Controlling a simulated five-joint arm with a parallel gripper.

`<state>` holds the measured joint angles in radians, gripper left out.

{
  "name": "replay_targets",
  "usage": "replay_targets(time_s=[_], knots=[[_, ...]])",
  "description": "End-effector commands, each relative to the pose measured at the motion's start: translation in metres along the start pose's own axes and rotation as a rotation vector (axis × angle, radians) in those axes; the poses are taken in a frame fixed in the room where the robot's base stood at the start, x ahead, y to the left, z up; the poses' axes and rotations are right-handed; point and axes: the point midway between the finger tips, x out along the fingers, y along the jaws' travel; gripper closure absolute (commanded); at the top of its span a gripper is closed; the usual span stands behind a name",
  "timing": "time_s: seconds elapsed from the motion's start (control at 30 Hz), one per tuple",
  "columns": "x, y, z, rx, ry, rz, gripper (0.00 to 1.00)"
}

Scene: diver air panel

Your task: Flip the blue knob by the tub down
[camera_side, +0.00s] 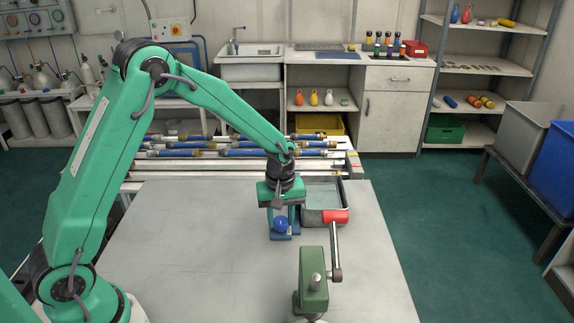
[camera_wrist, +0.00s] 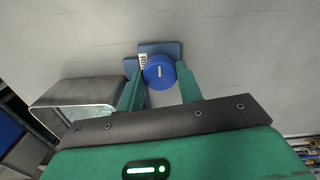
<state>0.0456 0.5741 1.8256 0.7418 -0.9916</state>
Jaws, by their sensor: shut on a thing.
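The blue knob (camera_side: 281,224) sits on a small blue base (camera_side: 284,237) on the grey bench, beside the metal tub (camera_side: 345,191). In the wrist view, the round knob (camera_wrist: 159,72) shows a short white mark and a partly covered white label beside it. My gripper (camera_side: 281,214) points down over the knob. In the wrist view, its green fingers (camera_wrist: 159,65) stand on either side of the knob and are shut on it. The tub (camera_wrist: 75,92) is left of the fingers there. The fingers hide part of the base.
A green crank stand (camera_side: 313,282) with a red-handled arm (camera_side: 335,217) stands just right and in front of my gripper. A rack of blue tubes (camera_side: 180,152) lies behind the bench. The bench (camera_side: 190,245) is clear to the left.

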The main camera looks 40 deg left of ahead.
Motion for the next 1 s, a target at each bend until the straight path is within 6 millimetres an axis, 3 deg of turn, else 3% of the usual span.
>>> replay_targets(time_s=[0.57,0.6,0.7,1.0], knots=[[-0.0011,0.0000,0.0001,-0.053,0.000,0.000,0.87],[-0.0011,0.0000,0.0001,-0.053,0.000,0.000,0.62],[-0.0009,0.0000,0.0001,-0.052,0.000,0.000,0.43],[-0.0007,0.0000,0.0000,-0.051,0.000,0.000,0.43]])
